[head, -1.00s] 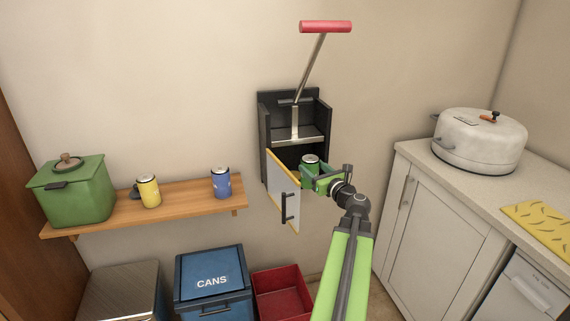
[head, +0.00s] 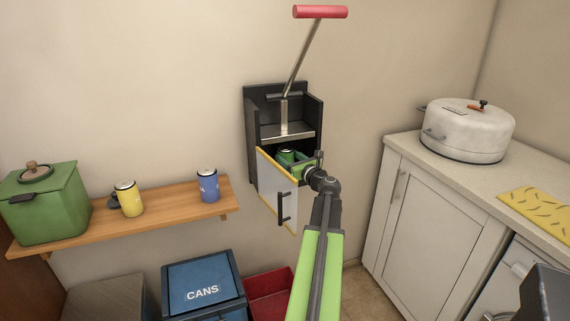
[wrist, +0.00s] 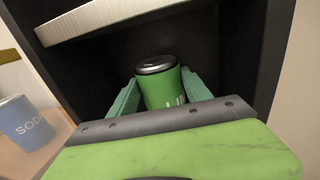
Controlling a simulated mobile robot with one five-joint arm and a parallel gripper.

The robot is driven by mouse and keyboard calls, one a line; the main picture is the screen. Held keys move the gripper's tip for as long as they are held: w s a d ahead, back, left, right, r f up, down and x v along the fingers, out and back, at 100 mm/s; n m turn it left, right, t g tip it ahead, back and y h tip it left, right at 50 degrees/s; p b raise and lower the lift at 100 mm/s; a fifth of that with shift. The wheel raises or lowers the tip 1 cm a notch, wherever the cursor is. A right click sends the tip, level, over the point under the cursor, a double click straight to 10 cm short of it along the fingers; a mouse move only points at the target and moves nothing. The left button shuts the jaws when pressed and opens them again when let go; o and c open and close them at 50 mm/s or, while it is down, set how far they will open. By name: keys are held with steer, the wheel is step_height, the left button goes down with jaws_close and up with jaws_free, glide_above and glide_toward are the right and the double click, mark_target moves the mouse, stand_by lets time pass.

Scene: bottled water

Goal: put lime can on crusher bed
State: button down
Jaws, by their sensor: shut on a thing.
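The lime can (wrist: 160,85) is green with a silver top and stands upright between the fingers of my gripper (wrist: 158,92) in the wrist view. My gripper is shut on it. In the head view my gripper (head: 292,160) reaches into the lower opening of the dark crusher (head: 251,125), with the can (head: 285,157) partly hidden behind the open door (head: 278,190). The metal press plate (head: 287,133) is above the can and shows in the wrist view (wrist: 110,18). The crusher bed is mostly hidden; I cannot tell whether the can touches it.
The crusher's lever with a red handle (head: 320,12) is raised. A wooden shelf (head: 165,215) at left holds a green canister (head: 45,210), a yellow can (head: 130,202) and a blue can (head: 208,188). A blue CANS bin (head: 203,285) and a red bin (head: 265,295) stand below.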

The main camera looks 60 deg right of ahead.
steer(key=shift+w+a, duration=0.2)
steer(key=shift+w, duration=0.05)
steer(key=shift+f, duration=0.1)
steer(key=c, duration=0.9)
jaws_free()
steer(key=o, duration=0.4)
steer(key=shift+o, duration=0.2)
steer(key=shift+r+p, duration=0.25)
steer(key=shift+p, duration=0.05)
steer(key=v, duration=1.2)
